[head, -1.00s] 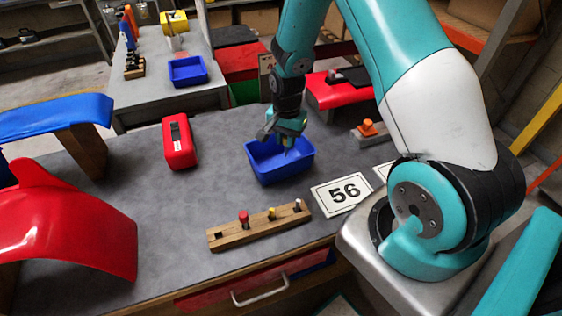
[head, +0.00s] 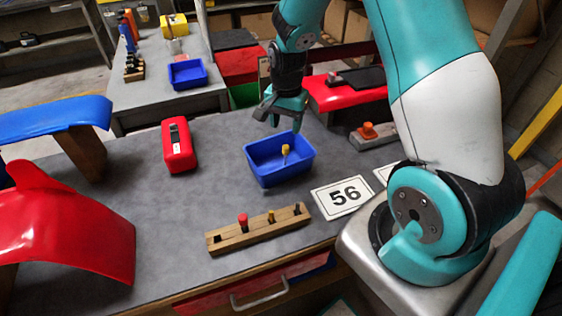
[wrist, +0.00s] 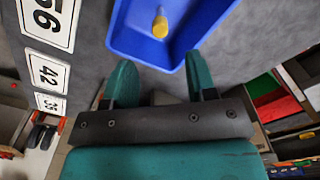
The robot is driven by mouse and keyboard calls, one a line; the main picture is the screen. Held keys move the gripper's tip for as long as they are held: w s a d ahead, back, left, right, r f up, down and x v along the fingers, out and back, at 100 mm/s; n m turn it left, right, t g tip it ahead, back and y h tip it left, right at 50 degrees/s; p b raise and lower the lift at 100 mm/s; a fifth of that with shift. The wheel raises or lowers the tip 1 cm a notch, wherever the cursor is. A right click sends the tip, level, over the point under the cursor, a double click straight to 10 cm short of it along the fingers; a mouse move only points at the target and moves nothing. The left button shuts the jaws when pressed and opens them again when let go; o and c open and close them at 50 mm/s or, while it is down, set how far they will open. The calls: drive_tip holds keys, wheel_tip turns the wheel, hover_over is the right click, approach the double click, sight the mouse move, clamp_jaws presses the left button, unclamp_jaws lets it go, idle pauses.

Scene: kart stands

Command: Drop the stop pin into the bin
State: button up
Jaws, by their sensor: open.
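The blue bin (head: 262,172) stands on the grey bench top. A yellow-headed pin (head: 285,154), seemingly the stop pin, is inside it, apart from my gripper. The wrist view also shows the bin (wrist: 122,38) and the yellow pin (wrist: 160,24) in it. My gripper (head: 279,112) is open and empty, above and behind the bin in the head view. In the wrist view its two fingers (wrist: 161,78) are spread with nothing between them. A wooden block (head: 240,238) in front of the bin holds a red-headed pin (head: 243,221) and another yellowish pin (head: 271,216).
A red case (head: 178,146) stands left of the bin. A card marked 56 (head: 342,197) lies at its right. Red and blue curved panels stand at the far left. An orange-topped block (head: 370,132) is at the back right. The bench between the red case and wooden block is clear.

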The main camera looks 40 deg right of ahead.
wheel_tip(320, 180, up, 11)
drive_tip(key=shift+b, duration=0.35)
drive_tip(key=s+a+r+n+y, duration=0.1)
drive_tip(key=s+a+r+n, duration=0.25)
drive_tip(key=a, duration=0.25)
drive_tip(key=s+a+r+n+y, duration=0.1)
drive_tip(key=s+a+r+n, duration=0.15)
drive_tip(key=a+n, duration=0.3)
drive_tip(key=s+a+r+n+y, duration=0.1)
drive_tip(key=s+a+n, duration=0.4)
drive_tip(key=s, duration=0.3)
drive_tip(key=s+a+r+n+y, duration=0.1)
drive_tip(key=s+a+n, duration=0.4)
drive_tip(key=s, duration=0.3)
drive_tip(key=shift+s+a, duration=0.15)
drive_tip(key=shift+a, duration=0.3)
